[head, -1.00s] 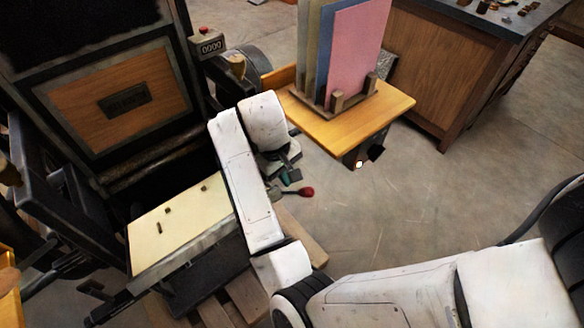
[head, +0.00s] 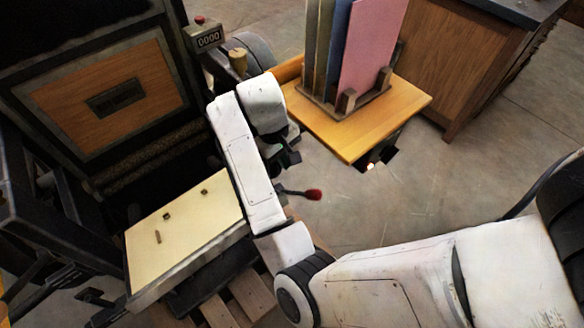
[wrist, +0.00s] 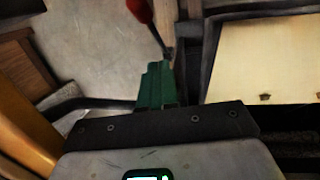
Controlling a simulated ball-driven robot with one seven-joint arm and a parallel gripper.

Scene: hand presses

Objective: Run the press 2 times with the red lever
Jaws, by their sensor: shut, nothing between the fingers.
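The red lever's knob (head: 313,194) sticks out to the right of the press on a dark rod, low beside the press bed (head: 185,235). In the wrist view the red knob (wrist: 140,10) is at the top edge, and its rod runs down toward my fingertips. My gripper (wrist: 157,72) has green fingers shut together with nothing between them. The fingertips point at the rod's lower end; I cannot tell if they touch it. In the head view my arm partly hides the gripper (head: 290,157), just above and left of the knob. The press counter (head: 208,39) reads 0000.
A wooden side shelf (head: 405,105) with upright coloured boards (head: 368,45) stands right of the press, close to my gripper. A wooden cabinet (head: 475,65) is behind it. A pallet (head: 245,295) lies under the press. The floor at right is clear.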

